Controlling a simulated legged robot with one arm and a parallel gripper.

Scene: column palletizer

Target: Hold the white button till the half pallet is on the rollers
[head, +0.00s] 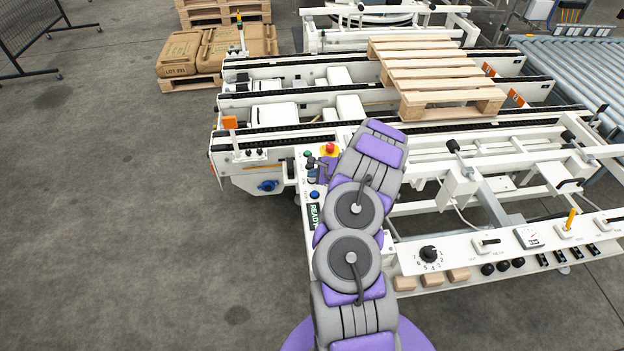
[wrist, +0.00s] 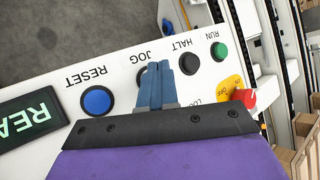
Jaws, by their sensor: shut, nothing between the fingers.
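My gripper (wrist: 160,66) is shut and empty, with its fingertips over the button labelled JOG on the white control panel (wrist: 120,60). Only a dark edge of that button shows beside the fingers; its cap is hidden, so I cannot see its colour or tell whether it is pressed. In the head view my gripper (head: 324,170) is over the panel, largely hidden by my arm. The wooden half pallet (head: 436,73) lies across the black chain tracks of the white conveyor (head: 270,110). The grey rollers (head: 575,65) are to its right, apart from it.
On the panel are a blue RESET button (wrist: 97,102), a black HALT button (wrist: 189,63), a green RUN button (wrist: 219,51), a red knob (wrist: 243,98) and a lit green display (wrist: 30,122). Stacked sacks (head: 215,50) stand at the back left.

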